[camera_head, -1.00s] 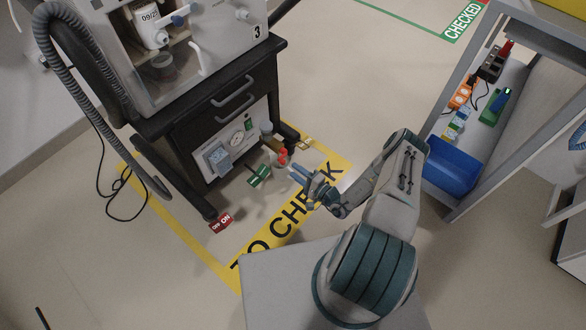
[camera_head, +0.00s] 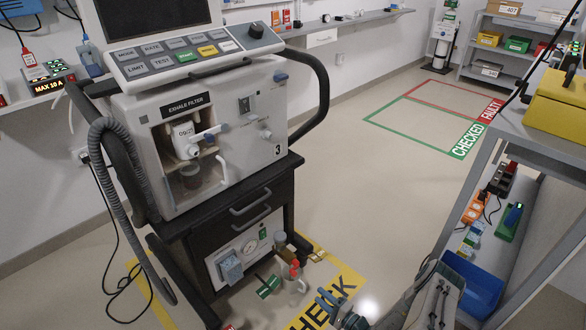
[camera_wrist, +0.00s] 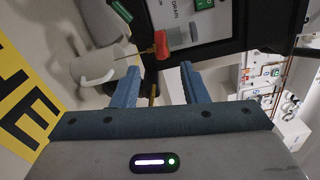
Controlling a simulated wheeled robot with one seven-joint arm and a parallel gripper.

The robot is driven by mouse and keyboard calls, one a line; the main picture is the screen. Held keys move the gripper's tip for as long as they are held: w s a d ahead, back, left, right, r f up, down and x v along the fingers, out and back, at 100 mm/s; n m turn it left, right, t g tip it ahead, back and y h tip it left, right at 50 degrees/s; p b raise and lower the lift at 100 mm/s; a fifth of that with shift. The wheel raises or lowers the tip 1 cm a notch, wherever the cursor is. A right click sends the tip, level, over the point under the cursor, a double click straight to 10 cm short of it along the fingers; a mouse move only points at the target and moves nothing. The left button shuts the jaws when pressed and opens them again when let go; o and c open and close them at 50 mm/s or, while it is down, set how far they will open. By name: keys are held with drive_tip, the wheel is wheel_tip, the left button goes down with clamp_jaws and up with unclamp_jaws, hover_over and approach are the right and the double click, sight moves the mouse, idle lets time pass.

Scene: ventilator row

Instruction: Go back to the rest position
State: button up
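My gripper (camera_head: 326,301) is low in the head view, over the yellow floor strip (camera_head: 346,282), right of and in front of the ventilator cart (camera_head: 262,205). In the wrist view my gripper (camera_wrist: 160,86) has its two blue fingers apart, with nothing held between them. A red-handled drain valve (camera_wrist: 161,44) shows ahead of the fingers, apart from them. A white cup (camera_wrist: 93,70) is left of it in the wrist view. In the head view the red valve handle (camera_head: 295,268) is at the cart's lower front. Most of my arm is below the frame.
The ventilator (camera_head: 225,130), marked 3, stands on the cart with a grey hose (camera_head: 112,150) at its left. A grey shelf rack (camera_head: 540,150) with a blue bin (camera_head: 475,285) is at the right. Open floor (camera_head: 350,190) lies between them toward the green CHECKED outline.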

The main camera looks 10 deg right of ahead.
drive_tip(key=s+a+r+n+g+y+p, duration=0.15)
drive_tip(key=r+n+g+p, duration=0.3)
drive_tip(key=r, duration=0.95)
drive_tip(key=w+a+r+n+g+p, duration=0.15)
drive_tip(key=r+n+g+p, duration=0.35)
drive_tip(key=r, duration=0.9)
drive_tip(key=s+a+r+n+g+p, duration=0.1)
drive_tip(key=s+a+r+g+p, duration=0.15)
drive_tip(key=r+g, duration=0.75)
drive_tip(key=s+d+r+t+h+p, duration=0.1)
drive_tip(key=s+r+h+p, duration=0.3)
drive_tip(key=r, duration=0.9)
drive_tip(key=s+r+n+t+h+p, duration=0.1)
drive_tip(key=s+r+t+h+p, duration=0.3)
drive_tip(key=r, duration=1)
drive_tip(key=s+d+r+n+t+h+p, duration=0.1)
drive_tip(key=s+r+t+h+p, duration=0.2)
drive_tip(key=s+r+p, duration=0.4)
wheel_tip(320, 180, up, 7)
drive_tip(key=s+h, duration=0.1)
drive_tip(key=s, duration=0.1)
drive_tip(key=shift+s+d+r, duration=0.15)
drive_tip(key=shift+s+d, duration=0.2)
drive_tip(key=shift+s, duration=0.05)
